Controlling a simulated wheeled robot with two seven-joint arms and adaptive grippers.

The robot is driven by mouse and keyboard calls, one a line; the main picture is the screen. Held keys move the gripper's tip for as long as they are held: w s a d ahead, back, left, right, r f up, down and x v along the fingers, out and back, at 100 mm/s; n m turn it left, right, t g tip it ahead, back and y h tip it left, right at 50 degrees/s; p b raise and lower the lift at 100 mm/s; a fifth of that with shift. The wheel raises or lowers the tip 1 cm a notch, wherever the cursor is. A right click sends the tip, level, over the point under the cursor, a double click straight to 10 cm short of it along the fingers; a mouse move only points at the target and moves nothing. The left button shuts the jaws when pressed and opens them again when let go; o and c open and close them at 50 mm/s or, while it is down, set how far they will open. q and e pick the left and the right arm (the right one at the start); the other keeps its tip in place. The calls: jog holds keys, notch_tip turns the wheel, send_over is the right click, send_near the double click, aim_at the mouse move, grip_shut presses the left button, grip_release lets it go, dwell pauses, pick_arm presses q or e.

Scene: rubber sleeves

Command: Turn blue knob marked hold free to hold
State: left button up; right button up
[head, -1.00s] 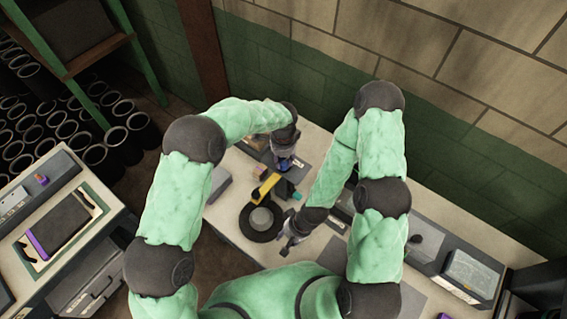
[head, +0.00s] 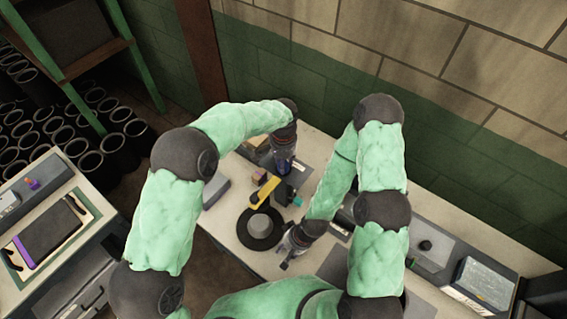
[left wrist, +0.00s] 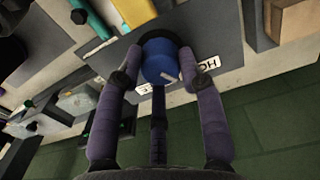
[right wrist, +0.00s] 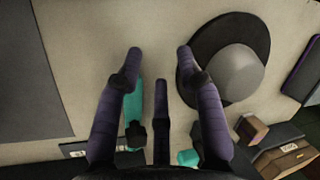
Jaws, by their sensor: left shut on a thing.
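The blue knob (left wrist: 160,60) sits on a dark grey panel (left wrist: 215,20). In the left wrist view my left gripper (left wrist: 161,66) is shut on it, with a purple finger on each side. A pale pointer mark shows on the knob's face. A white label (left wrist: 205,66) with letters reading "HO" is beside the knob, and another label (left wrist: 144,88) is partly hidden by a finger. In the head view my left gripper (head: 284,150) comes down on the knob from above. My right gripper (right wrist: 160,52) is open and empty; the head view shows it over the bench (head: 287,250).
A black disc (right wrist: 230,30) with a grey dome lies beside my right gripper. A yellow bar (head: 264,193) and a teal piece (right wrist: 134,105) are close to the disc. A dark panel with a black knob (head: 425,245) is at the right. A side desk stands at the left.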

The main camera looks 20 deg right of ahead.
pick_arm(q)
jog(key=shift+s+f, duration=0.1)
jog(key=shift+f, duration=0.05)
dwell(0.3)
jog(key=o, duration=1.2)
jog(key=shift+c, duration=0.2)
notch_tip(320, 180, up, 12)
